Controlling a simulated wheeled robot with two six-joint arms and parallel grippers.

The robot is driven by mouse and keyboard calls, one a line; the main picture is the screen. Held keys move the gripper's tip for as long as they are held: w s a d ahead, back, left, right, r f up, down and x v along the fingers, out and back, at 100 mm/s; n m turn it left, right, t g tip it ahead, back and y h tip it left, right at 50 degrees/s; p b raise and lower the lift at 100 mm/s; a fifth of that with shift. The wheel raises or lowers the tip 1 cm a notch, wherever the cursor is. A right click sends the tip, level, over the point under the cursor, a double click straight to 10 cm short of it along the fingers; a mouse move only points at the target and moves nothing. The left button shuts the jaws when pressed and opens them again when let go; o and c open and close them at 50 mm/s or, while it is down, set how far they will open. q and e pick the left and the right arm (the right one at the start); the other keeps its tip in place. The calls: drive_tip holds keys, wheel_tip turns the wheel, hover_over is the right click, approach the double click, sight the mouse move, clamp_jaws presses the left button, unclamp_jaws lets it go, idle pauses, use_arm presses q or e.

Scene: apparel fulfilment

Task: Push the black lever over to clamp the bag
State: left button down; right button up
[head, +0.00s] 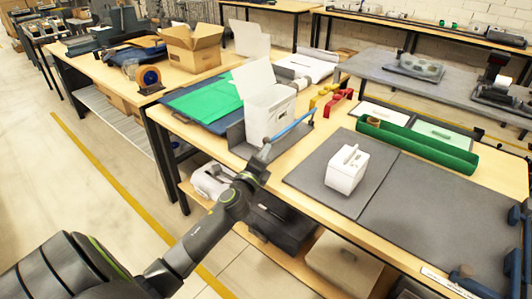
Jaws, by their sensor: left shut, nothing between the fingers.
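A white, box-like bag (268,112) stands upright in a dark grey fixture (237,134) on the wooden table, with a white flap rising at its back left. A thin blue bar (290,131) slants up to the right across the bag's lower front. A small dark upright part (312,112) is at the bar's right end; I cannot tell whether it is the black lever. My left gripper (266,149) is shut and empty, close to the bar's left end; I cannot tell whether they touch. My right gripper is out of view.
A small white box (346,168) sits on a grey mat (318,182) to the right. Green folded cloth (205,103) lies left of the bag. The mat's right part is clear.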

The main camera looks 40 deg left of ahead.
use_arm(q)
drive_tip(key=shift+a+r, duration=0.1)
drive_tip(key=a+r+n+g+p, duration=0.1)
drive_tip(key=a+n+g+p, duration=0.1)
drive_tip(key=a+n+p, duration=0.4)
drive_tip(key=shift+w+a+r+n, duration=0.3)
drive_tip(key=shift+a+r+n, duration=0.1)
drive_tip(key=shift+a, duration=0.25)
idle(0.3)
